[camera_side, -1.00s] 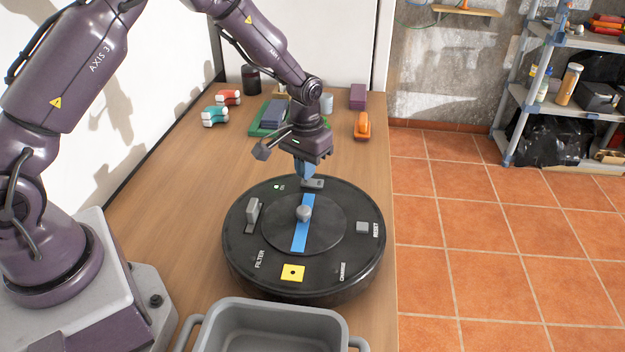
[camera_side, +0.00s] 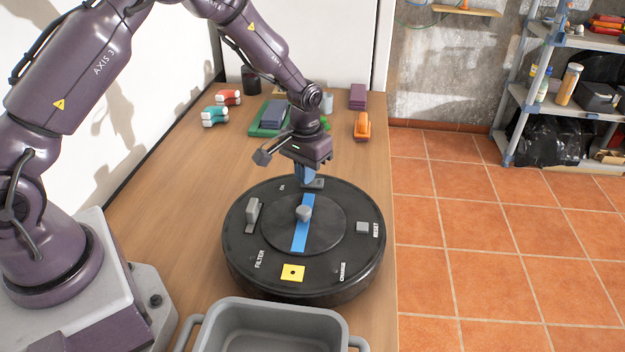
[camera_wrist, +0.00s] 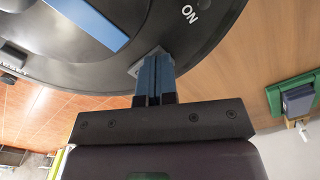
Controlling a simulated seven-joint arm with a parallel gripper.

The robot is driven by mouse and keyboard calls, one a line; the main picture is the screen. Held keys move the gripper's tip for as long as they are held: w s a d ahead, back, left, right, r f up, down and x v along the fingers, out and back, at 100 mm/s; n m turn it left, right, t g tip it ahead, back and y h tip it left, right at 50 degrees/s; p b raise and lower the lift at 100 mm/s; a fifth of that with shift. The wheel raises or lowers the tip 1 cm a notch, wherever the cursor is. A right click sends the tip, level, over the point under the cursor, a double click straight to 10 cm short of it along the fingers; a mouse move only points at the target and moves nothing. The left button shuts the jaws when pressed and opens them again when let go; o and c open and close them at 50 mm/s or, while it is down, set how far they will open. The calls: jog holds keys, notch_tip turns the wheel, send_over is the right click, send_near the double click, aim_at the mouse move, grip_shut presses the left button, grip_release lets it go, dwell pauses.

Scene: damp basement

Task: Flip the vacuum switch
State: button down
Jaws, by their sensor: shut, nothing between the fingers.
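The robot vacuum (camera_side: 245,250) is a round black disc on the wooden table. A grey rocker-like switch (camera_side: 316,184) sits at its far edge by the "ON" lettering (camera_side: 282,187). In the wrist view the switch (camera_wrist: 137,66) is mostly behind my fingers. My gripper (camera_side: 305,181) points down with its blue fingers shut and empty. Its tips (camera_wrist: 153,62) are at the switch and appear to touch it, partly hiding it. I see no lit green lamp beside "ON" now.
A grey bin (camera_side: 270,308) stands in front. An orange object (camera_side: 362,126) and a green tray (camera_side: 262,131) lie behind.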

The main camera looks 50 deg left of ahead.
jog(key=shift+r, duration=3.45)
jog(key=s, duration=0.3)
jog(key=shift+d+f+m+g, duration=0.2)
jog(key=shift+m+g, duration=0.1)
jog(key=shift+g, duration=0.1)
jog(key=s+d+r+m+t, duration=0.2)
jog(key=s+r+t, duration=0.4)
jog(key=s+r, duration=1.4)
jog(key=shift+s+d+r, duration=0.15)
jog(key=shift+s+d, duration=0.55)
jog(key=shift+s, duration=0.15)
